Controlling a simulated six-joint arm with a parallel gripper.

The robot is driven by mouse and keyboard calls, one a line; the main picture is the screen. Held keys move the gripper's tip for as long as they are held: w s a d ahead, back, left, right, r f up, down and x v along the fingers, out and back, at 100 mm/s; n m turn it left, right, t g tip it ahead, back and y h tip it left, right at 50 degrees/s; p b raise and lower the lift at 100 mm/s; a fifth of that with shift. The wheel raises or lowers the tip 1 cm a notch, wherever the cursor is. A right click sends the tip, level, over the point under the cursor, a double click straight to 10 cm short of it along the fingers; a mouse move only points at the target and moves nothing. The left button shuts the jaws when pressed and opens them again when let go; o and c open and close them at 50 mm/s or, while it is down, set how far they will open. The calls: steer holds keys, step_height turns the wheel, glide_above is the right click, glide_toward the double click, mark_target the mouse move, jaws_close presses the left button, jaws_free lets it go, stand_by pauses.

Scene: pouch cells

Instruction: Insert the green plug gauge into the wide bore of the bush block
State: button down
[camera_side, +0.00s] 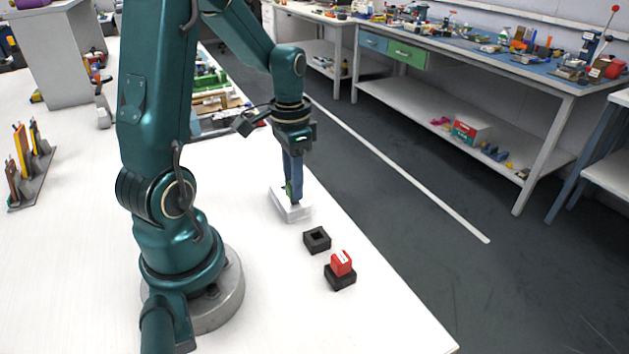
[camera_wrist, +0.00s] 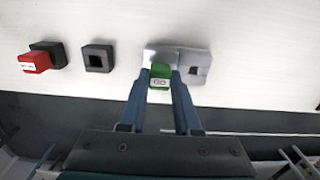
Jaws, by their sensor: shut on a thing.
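The green plug gauge (camera_wrist: 160,82), with a white label, is between the fingers of my gripper (camera_wrist: 161,73), which is shut on it. In the side view, my gripper (camera_side: 292,198) points down at the bush block, and a little green (camera_side: 288,188) shows beside its fingers. The bush block (camera_side: 293,213) is pale grey and lies on the white table. In the wrist view, the gauge covers the left part of the block (camera_wrist: 180,54), and a small dark square bore (camera_wrist: 195,70) shows at its right. The gauge's lower end and the other bore are hidden; I cannot tell how deep the gauge sits.
An empty black square holder (camera_side: 317,240) stands near the block. Beside it, a red plug gauge (camera_side: 341,263) sits in another black holder (camera_side: 340,281). The table's edge runs close by on the right. A rack with upright tools (camera_side: 32,170) stands far left.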

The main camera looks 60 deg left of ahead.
steer(key=shift+f, duration=0.65)
steer(key=c, duration=0.5)
jaws_free()
steer(key=shift+c, duration=0.2)
steer(key=shift+r, duration=0.1)
steer(key=shift+r, duration=2.45)
